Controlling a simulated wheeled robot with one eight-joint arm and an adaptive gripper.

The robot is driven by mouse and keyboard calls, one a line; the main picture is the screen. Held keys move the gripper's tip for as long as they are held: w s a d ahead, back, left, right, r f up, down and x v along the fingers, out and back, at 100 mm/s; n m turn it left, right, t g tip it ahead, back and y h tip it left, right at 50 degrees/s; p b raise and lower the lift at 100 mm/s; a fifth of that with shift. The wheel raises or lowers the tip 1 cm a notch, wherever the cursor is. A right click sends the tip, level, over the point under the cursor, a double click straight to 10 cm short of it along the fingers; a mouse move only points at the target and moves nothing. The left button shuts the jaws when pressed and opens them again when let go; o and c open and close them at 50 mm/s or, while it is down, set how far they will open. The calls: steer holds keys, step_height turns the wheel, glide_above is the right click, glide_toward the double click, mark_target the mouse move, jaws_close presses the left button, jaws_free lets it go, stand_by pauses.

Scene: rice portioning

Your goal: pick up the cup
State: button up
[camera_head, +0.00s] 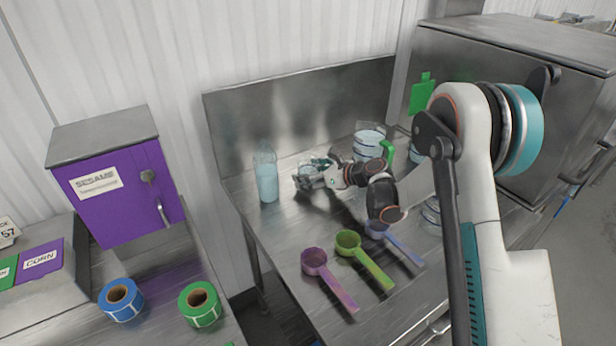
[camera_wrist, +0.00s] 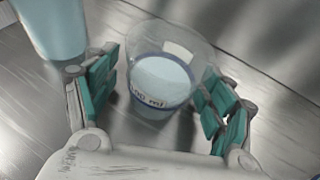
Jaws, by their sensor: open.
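The cup (camera_wrist: 163,82) is clear, with pale blue contents, a dark blue band and a marking ending in "ml". In the wrist view it stands on the metal table between the two fingers of my gripper (camera_wrist: 158,85). The teal finger pads are spread on either side of it; whether they touch it I cannot tell. In the head view my gripper (camera_head: 312,182) is low over the table, right of a tall clear container (camera_head: 267,180), and mostly hides the cup there.
The tall container also shows in the wrist view (camera_wrist: 52,28), close to the left finger. A clear container (camera_head: 369,142) stands behind my arm. Pink (camera_head: 315,262), green (camera_head: 350,245) and purple (camera_head: 398,240) scoops lie at the table's front. A metal backsplash (camera_head: 300,105) bounds the back.

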steer(key=shift+w+a+f, duration=0.15)
steer(key=shift+a, duration=0.05)
steer(key=c, duration=1.3)
steer(key=shift+o, duration=0.2)
steer(key=shift+r, duration=0.25)
